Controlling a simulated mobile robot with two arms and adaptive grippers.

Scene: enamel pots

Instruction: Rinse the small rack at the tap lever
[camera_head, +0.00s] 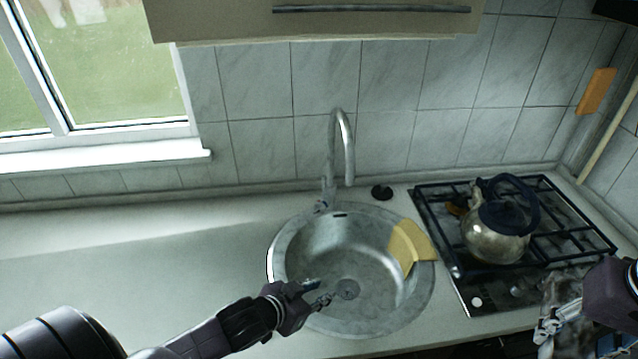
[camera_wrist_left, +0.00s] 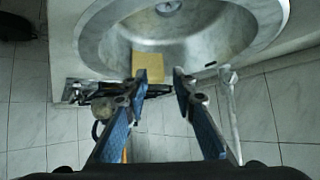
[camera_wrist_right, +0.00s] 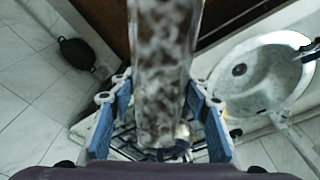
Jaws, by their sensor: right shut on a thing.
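The tap (camera_head: 341,145) rises behind the round sink (camera_head: 277,262). Its small lever (camera_head: 323,204) is low on the tap's left side. My left gripper (camera_head: 318,293) is over the front left of the sink; its fingers are apart and empty in the left wrist view (camera_wrist_left: 162,76). My right gripper (camera_head: 556,318) is at the lower right, in front of the hob. It is shut on a long, mottled grey-brown thing (camera_wrist_right: 162,85), which also shows in the head view (camera_head: 563,290). I cannot tell whether this is the small rack; no other rack-like thing is clear.
A yellow cloth-like piece (camera_head: 409,246) lies over the sink's right rim. A kettle (camera_head: 492,243) stands on the black hob (camera_head: 428,218) to the right. A small black stopper (camera_head: 382,192) is behind the sink. The counter (camera_head: 130,255) at left is clear.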

